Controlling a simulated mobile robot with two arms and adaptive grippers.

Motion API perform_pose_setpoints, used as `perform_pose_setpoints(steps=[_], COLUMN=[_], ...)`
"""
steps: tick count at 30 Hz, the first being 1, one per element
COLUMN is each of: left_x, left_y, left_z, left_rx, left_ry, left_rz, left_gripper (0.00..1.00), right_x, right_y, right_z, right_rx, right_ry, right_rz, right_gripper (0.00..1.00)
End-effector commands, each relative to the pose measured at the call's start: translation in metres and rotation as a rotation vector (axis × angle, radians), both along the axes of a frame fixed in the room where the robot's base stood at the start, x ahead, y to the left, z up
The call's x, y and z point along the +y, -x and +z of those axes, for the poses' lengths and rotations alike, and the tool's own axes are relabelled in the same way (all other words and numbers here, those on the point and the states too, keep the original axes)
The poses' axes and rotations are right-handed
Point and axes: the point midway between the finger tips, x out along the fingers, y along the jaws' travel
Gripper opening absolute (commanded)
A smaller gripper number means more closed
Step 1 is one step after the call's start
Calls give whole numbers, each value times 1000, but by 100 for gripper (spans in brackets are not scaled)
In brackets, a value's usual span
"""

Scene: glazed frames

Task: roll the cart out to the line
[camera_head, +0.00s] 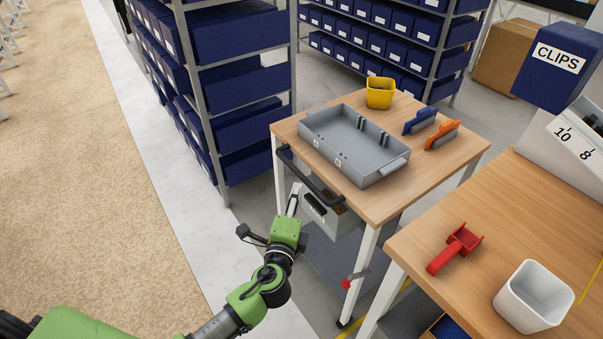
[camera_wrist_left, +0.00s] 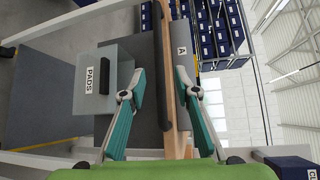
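The cart (camera_head: 410,205) has a wooden top, white legs and a black push handle (camera_head: 312,178) along its near-left side. A grey tray (camera_head: 355,147) sits on top. A drawer labelled PADS (camera_head: 340,222) hangs under the top; it also shows in the left wrist view (camera_wrist_left: 118,75). My left gripper (camera_head: 293,197) is at the handle. In the left wrist view its teal fingers (camera_wrist_left: 160,82) are apart, with the dark handle bar (camera_wrist_left: 162,40) between them; I cannot tell whether they touch it. A red-knobbed lever (camera_head: 347,284) is by a front leg. My right gripper is out of view.
A yellow bin (camera_head: 380,92), a blue holder (camera_head: 419,121) and an orange one (camera_head: 442,135) stand on the cart. A workbench (camera_head: 490,220) with a red scoop (camera_head: 456,249) and white bin (camera_head: 534,297) is close right. Shelving (camera_head: 235,85) stands behind. Floor at left is clear.

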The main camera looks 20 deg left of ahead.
Motion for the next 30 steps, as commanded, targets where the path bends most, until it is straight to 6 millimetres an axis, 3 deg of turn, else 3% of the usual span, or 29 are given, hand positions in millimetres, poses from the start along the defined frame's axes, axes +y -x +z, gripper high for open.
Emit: perform_pose_setpoints(steps=[6,15,21,30], left_x=[6,12,13,13], left_y=[-44,-87,-98,-100], left_z=[-4,-12,-15,-15], left_rx=[0,1,2,2], left_ry=[-1,1,1,2], left_rz=[2,0,0,1], left_gripper=[29,29,29,29], right_x=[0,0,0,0], right_y=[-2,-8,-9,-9], right_z=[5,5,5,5], right_rx=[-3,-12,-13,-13], right_ry=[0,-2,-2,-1], right_rz=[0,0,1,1], right_gripper=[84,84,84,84])
